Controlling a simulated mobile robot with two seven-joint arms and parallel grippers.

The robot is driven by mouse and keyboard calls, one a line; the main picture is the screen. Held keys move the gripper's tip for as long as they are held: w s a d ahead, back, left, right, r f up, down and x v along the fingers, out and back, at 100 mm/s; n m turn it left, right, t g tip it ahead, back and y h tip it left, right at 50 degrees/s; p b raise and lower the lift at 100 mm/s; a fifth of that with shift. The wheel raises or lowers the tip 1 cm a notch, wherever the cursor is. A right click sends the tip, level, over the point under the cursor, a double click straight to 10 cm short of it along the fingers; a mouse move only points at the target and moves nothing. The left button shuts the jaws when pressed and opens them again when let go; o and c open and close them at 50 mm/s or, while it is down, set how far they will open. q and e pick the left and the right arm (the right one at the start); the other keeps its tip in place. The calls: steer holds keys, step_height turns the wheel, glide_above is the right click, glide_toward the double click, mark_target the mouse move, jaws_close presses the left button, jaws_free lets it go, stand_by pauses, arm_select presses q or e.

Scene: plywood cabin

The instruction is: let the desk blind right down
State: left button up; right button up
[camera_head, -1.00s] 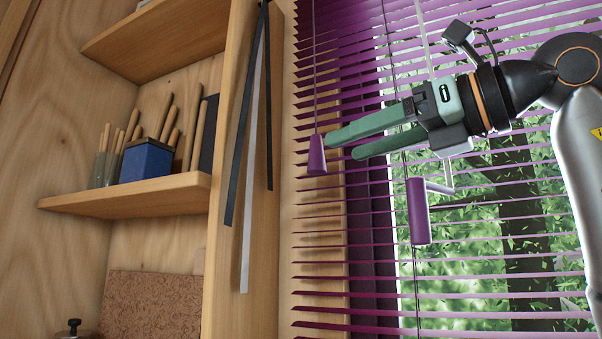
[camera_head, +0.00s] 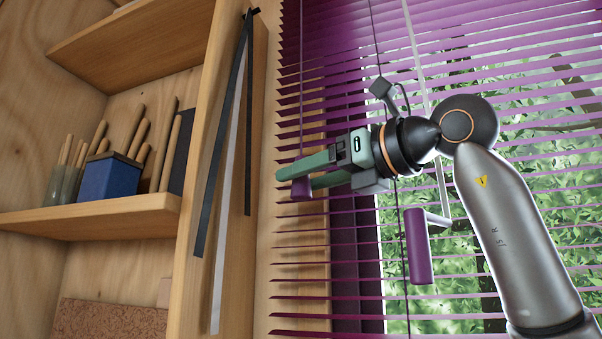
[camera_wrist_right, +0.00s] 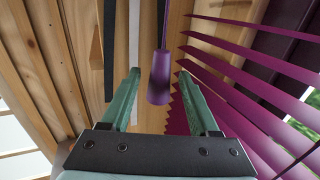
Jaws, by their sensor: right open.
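The purple blind (camera_head: 320,90) hangs at the window with its slats spread apart. A purple cone-shaped cord pull (camera_head: 301,189) hangs on a thin cord at the blind's left side, partly hidden by my fingers. My right gripper (camera_head: 294,179) has its green fingers around the pull's place in the head view. In the right wrist view, the pull (camera_wrist_right: 159,80) hangs in the gap between the open fingertips (camera_wrist_right: 160,85), with space on both sides. My left gripper is not in view.
A purple crank handle (camera_head: 418,246) on a pale rod hangs below my right wrist. Dark and pale strips (camera_head: 228,170) hang on the wooden post left of the blind. A shelf (camera_head: 95,215) with a blue box (camera_head: 108,178) of tools is further left.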

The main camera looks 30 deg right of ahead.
steer(key=shift+w+a, duration=0.25)
steer(key=shift+w, duration=0.4)
jaws_close()
stand_by(1.0)
